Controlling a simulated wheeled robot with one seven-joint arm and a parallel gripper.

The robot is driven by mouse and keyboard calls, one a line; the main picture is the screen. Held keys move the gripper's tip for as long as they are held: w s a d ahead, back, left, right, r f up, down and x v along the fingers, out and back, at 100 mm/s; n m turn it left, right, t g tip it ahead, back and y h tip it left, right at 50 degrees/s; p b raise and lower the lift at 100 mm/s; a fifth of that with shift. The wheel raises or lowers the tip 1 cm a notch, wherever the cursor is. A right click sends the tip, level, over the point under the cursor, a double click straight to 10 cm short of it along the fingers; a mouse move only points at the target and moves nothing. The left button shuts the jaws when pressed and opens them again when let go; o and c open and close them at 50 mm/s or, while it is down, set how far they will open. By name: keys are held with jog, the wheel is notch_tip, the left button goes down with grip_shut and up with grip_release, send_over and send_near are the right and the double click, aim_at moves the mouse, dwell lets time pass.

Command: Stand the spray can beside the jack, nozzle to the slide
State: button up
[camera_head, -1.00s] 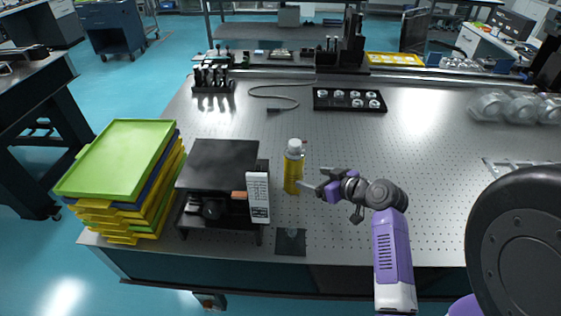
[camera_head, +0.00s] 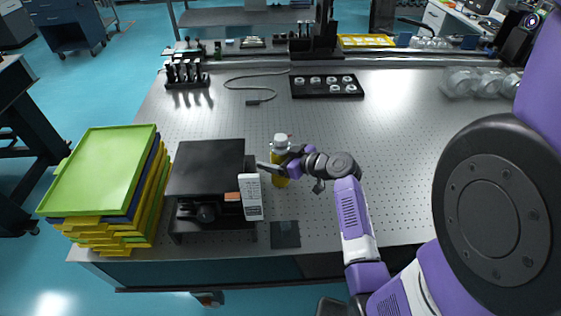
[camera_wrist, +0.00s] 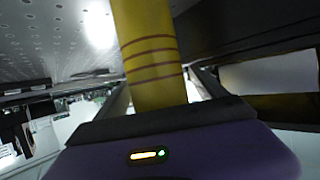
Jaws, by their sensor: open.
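The yellow spray can (camera_head: 280,182) with a white cap stands upright on the perforated table, right of the black jack (camera_head: 208,158). A small reddish bit shows at the right of its cap, perhaps the nozzle. My gripper (camera_head: 273,167) is open at the can's upper body, its fingers reaching left towards the jack. In the wrist view the can (camera_wrist: 150,55), yellow with dark red bands, stands between the spread fingers of my gripper (camera_wrist: 160,85); contact cannot be told. A dark square pad (camera_head: 285,234) lies at the front edge; I cannot clearly make out a slide.
Stacked trays, green on top (camera_head: 100,170), are at the left. A black tray of round parts (camera_head: 327,86) and a cable (camera_head: 250,87) lie behind.

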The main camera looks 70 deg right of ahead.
jog(key=shift+w+d+f, duration=0.1)
jog(key=shift+w, duration=0.1)
jog(key=c, duration=1.6)
grip_shut()
